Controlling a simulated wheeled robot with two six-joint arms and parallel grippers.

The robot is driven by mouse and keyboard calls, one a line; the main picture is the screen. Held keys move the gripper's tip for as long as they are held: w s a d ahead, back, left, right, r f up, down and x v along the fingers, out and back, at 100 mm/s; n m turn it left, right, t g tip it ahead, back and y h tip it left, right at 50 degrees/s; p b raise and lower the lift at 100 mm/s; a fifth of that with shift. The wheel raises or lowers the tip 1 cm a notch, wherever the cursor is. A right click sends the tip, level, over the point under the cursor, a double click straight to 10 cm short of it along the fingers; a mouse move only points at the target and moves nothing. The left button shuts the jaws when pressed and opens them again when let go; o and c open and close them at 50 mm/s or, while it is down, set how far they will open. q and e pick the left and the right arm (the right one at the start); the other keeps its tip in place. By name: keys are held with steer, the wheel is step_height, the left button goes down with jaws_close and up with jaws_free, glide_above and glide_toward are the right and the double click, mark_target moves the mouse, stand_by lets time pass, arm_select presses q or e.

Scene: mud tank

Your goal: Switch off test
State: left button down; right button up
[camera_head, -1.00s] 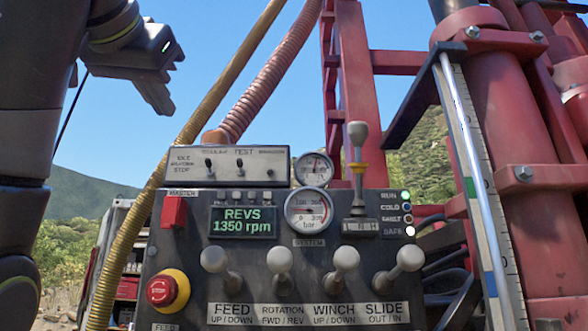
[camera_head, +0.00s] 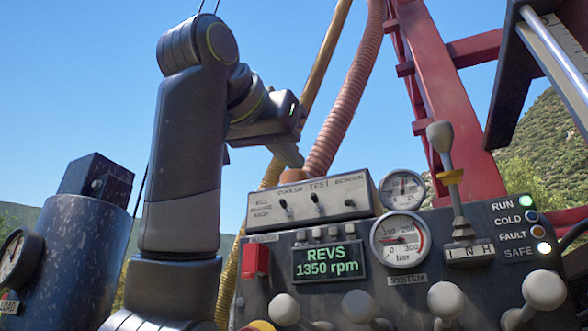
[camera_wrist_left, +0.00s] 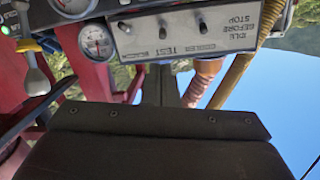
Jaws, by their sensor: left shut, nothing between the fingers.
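The grey switch box (camera_head: 330,183) stands on top of the control panel, with a row of small toggle switches. The middle toggle, under the word TEST (camera_head: 316,199), is small and dark; I cannot tell its exact position. In the left wrist view the box appears upside down, with the TEST toggle (camera_wrist_left: 163,21) in its middle. My left gripper (camera_head: 292,157) is shut and empty, just above and behind the box's upper left edge as seen in the head view, apart from the toggle. In the left wrist view its fingers (camera_wrist_left: 159,86) point towards the TEST label. My right gripper is not in view.
A red master switch (camera_head: 256,260) and a display (camera_head: 329,260) reading REVS 1350 rpm are below the box. Gauges (camera_head: 400,239) and a tall lever (camera_head: 448,170) stand to the right. Hoses (camera_head: 345,100) rise behind my gripper. Ball-topped levers (camera_head: 358,305) line the bottom.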

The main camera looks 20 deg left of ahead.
mark_target(316, 201)
arm_select(q)
steer(key=w, duration=0.2)
steer(key=w+p, duration=0.1)
steer(key=w, duration=0.2)
steer(key=w+d+p, duration=0.1)
steer(key=w, duration=0.2)
steer(key=shift+f, duration=0.35)
steer(key=shift+a+f, duration=0.1)
